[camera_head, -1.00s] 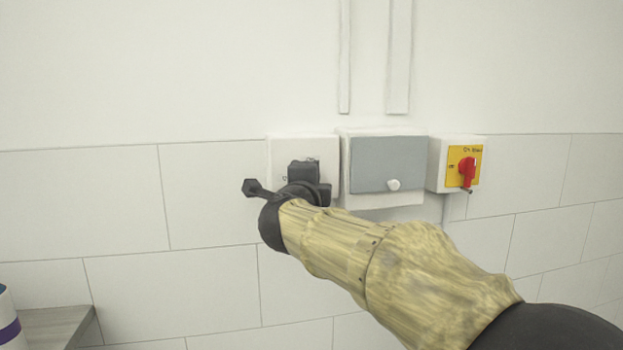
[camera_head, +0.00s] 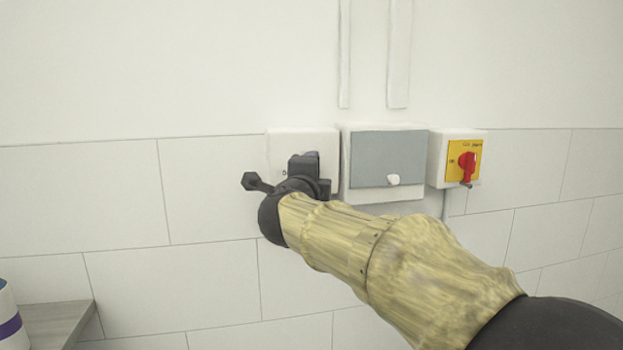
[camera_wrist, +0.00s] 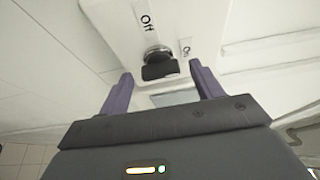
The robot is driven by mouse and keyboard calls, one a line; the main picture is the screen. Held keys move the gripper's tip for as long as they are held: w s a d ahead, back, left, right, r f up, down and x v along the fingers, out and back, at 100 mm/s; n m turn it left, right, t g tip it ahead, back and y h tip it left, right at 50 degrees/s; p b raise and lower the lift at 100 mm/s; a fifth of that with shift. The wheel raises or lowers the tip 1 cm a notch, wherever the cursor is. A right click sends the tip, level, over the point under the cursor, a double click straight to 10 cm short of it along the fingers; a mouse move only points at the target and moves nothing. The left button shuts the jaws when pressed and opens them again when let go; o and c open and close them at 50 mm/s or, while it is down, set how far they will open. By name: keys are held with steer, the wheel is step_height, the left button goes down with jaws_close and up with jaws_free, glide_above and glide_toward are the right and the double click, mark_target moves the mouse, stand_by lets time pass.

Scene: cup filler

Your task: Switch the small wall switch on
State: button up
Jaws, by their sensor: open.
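The small wall switch is a white box (camera_head: 283,143) on the wall, left of the grey-covered box. My arm hides much of it in the head view. In the wrist view its white plate (camera_wrist: 115,22) carries "Off" and "On" labels, and a dark knob (camera_wrist: 158,62) stands out from it. My gripper (camera_wrist: 158,78) is open, with one purple finger on each side of the knob in that picture. I see gaps between the fingers and the knob. Whether the knob lies fully between the fingers in depth is hard to tell.
A box with a grey cover (camera_head: 388,158) sits right of the switch. Further right is a yellow-faced box with a red rotary handle (camera_head: 467,162). Two white conduits run up the wall. A wooden surface (camera_head: 55,322) with a white and purple container (camera_head: 8,318) is at lower left.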

steer(key=s+a+b, duration=0.2)
steer(key=s+b, duration=0.3)
steer(key=s, duration=1.2)
steer(key=w+d+f+n+g+y, duration=0.1)
steer(key=w+d+f+n, duration=0.15)
steer(key=f+n, duration=0.4)
steer(key=w+d+f+n+g+y, duration=0.1)
steer(key=w+f+n+g+y, duration=0.15)
steer(key=f, duration=0.65)
steer(key=w+d+f+n+g+y, duration=0.1)
steer(key=w+d+f+n, duration=0.15)
steer(key=f+n, duration=0.4)
steer(key=s+d+f+n+g+h, duration=0.1)
steer(key=s+d+f+g, duration=0.4)
steer(key=f, duration=0.7)
steer(key=s+d+f+n+g+h, duration=0.1)
steer(key=s+d+f+n+g, duration=0.2)
steer(key=s+d+f+g, duration=0.3)
steer(key=s+d+f, duration=0.3)
steer(key=s+f, duration=0.2)
steer(key=f, duration=0.2)
steer(key=shift+s+d+f+h+b, duration=0.15)
steer(key=shift+s+f+h+b, duration=0.05)
steer(key=shift+s+h+b, duration=0.2)
